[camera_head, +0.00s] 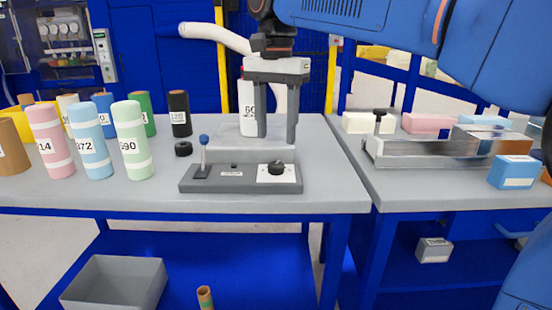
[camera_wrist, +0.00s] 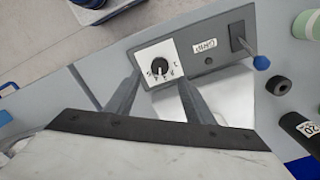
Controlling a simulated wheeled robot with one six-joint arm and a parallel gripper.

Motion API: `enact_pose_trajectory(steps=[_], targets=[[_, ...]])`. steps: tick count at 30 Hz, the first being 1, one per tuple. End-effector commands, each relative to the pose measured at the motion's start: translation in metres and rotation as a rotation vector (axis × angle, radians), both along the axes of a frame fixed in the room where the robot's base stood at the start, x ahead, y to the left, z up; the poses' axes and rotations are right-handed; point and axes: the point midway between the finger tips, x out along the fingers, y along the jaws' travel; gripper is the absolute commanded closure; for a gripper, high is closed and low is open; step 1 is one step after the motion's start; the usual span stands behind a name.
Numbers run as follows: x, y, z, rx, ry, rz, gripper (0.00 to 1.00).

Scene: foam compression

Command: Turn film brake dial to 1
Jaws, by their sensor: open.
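The film brake dial (camera_head: 276,168) is a black knob on a white plate at the right of a grey control panel (camera_head: 222,184) on the table. In the wrist view the dial (camera_wrist: 159,66) shows with marks around it on the white plate; I cannot read its setting surely. My gripper (camera_head: 277,140) is open, fingers pointing down, behind and above the panel. In the wrist view its two fingers (camera_wrist: 155,97) reach toward the dial, apart from it and empty.
A lever with a blue knob (camera_head: 204,140) stands at the panel's left. Several labelled rolls (camera_head: 132,140) stand at the left, and a black roll (camera_head: 180,114) behind. A white roll (camera_head: 247,106) is partly hidden by my gripper. A metal fixture (camera_head: 425,152) sits on the right table.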

Motion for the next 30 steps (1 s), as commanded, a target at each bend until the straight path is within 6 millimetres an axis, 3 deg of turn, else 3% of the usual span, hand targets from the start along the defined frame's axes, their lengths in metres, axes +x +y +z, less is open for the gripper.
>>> enact_pose_trajectory(steps=[6, 12, 26, 27, 30], targets=[[0.000, 0.000, -0.039, -0.002, 0.002, 0.000, 0.52], [0.000, 0.000, -0.064, 0.000, 0.001, 0.000, 0.52], [0.000, 0.000, -0.077, 0.000, 0.000, 0.000, 0.52], [0.000, 0.000, -0.077, 0.000, 0.000, 0.000, 0.54], [0.000, 0.000, -0.077, 0.000, 0.000, 0.000, 0.78]])
